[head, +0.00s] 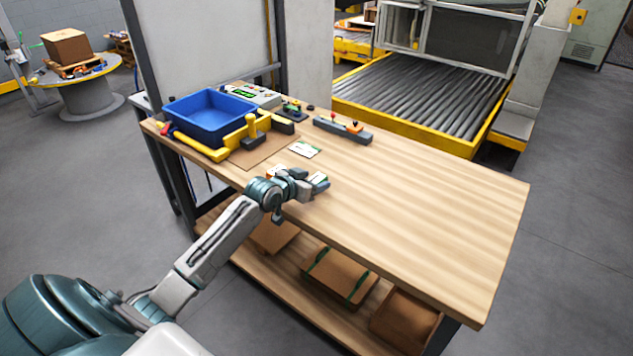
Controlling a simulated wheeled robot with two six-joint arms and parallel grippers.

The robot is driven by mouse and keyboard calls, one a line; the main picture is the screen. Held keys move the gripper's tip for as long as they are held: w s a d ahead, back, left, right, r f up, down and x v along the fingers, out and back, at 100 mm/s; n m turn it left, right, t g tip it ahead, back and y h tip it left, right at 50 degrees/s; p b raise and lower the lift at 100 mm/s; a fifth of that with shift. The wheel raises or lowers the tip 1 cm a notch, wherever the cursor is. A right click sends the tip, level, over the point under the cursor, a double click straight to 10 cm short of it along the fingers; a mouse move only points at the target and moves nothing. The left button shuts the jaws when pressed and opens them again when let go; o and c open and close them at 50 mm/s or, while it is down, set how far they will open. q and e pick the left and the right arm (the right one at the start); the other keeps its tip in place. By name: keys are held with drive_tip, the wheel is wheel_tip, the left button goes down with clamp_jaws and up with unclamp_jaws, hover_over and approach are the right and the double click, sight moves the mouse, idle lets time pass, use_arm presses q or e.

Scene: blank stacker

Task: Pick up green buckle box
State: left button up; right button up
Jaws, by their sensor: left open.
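My left gripper (308,187) is over the near edge of the wooden table, its fingers pointing right. A small box with white and green on it (320,179) shows right at the fingertips, partly hidden by them. I cannot tell whether the fingers touch it. A bit of another small orange and white item (271,172) shows behind the wrist. A brown cardboard box with green straps (340,276) lies on the lower shelf, below and right of the gripper. My right gripper is not in view.
The table (420,205) is bare on its right half. A blue bin (208,113), a yellow-handled tool (252,130), a white card (305,149) and a grey lever panel (342,130) occupy the left and back. More brown boxes (405,318) lie on the shelf.

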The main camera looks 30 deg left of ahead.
use_arm(q)
drive_tip(key=shift+x, duration=0.9)
drive_tip(key=shift+s, duration=0.15)
drive_tip(key=shift+c, duration=0.6)
drive_tip(key=c, duration=1)
